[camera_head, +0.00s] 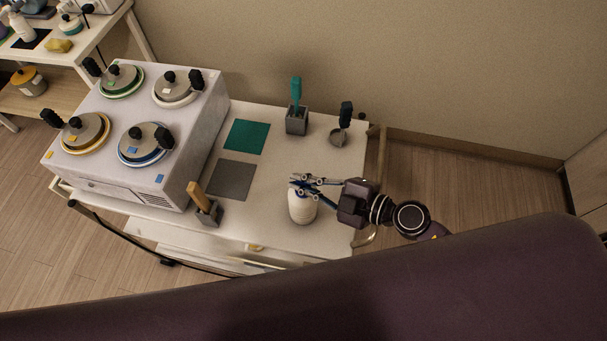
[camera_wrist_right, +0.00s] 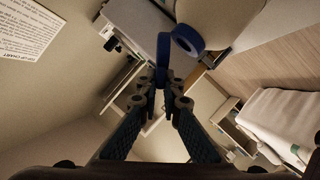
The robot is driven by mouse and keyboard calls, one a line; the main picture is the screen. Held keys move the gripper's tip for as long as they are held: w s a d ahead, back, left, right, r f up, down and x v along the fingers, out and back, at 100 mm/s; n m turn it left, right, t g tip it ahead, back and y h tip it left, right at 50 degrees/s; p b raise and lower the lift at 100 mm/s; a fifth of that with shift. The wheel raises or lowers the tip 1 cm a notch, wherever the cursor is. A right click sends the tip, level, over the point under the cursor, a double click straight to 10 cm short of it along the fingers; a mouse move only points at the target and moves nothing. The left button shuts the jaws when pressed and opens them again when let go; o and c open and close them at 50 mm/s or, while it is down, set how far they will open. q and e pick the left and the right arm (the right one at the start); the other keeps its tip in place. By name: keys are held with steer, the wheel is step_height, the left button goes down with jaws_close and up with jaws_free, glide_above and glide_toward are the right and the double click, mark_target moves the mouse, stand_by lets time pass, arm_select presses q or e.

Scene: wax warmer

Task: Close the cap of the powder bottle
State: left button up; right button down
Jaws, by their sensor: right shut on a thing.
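The powder bottle (camera_head: 302,210) is a rounded white bottle standing upright on the white cart top, near its front right. Its blue cap is mostly hidden by my right gripper (camera_head: 308,182), which reaches in from the right over the bottle's top. In the right wrist view, the pale bottle (camera_wrist_right: 225,12) is at the top edge, with a blue ring (camera_wrist_right: 187,42) beside it. A narrow blue cap part (camera_wrist_right: 163,52) stands next to the ring. My right gripper (camera_wrist_right: 162,82) is shut on that part at its fingertips. My left gripper is not in view.
A white wax warmer (camera_head: 125,135) with several lidded pots fills the cart's left. A green mat (camera_head: 247,136), a grey mat (camera_head: 231,180), a holder with wooden sticks (camera_head: 208,212), a grey holder with a teal tool (camera_head: 297,122) and a small metal cup (camera_head: 337,138) surround clear space.

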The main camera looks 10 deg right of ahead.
steer(key=s+f+n+t+b, duration=0.1)
steer(key=n+b, duration=0.1)
steer(key=b, duration=0.3)
steer(key=a+f+n+t+b, duration=0.1)
steer(key=f+n+b, duration=0.1)
steer(key=b, duration=0.4)
steer(key=s+f+n+t+y+b, duration=0.1)
steer(key=n+b, duration=0.3)
steer(key=b, duration=0.2)
steer(key=shift+s+a+f+t, duration=0.15)
steer(key=shift+s+f+t, duration=0.15)
steer(key=shift+t, duration=0.1)
steer(key=c, duration=2.2)
jaws_free()
steer(key=shift+c, duration=0.2)
steer(key=v, duration=1.2)
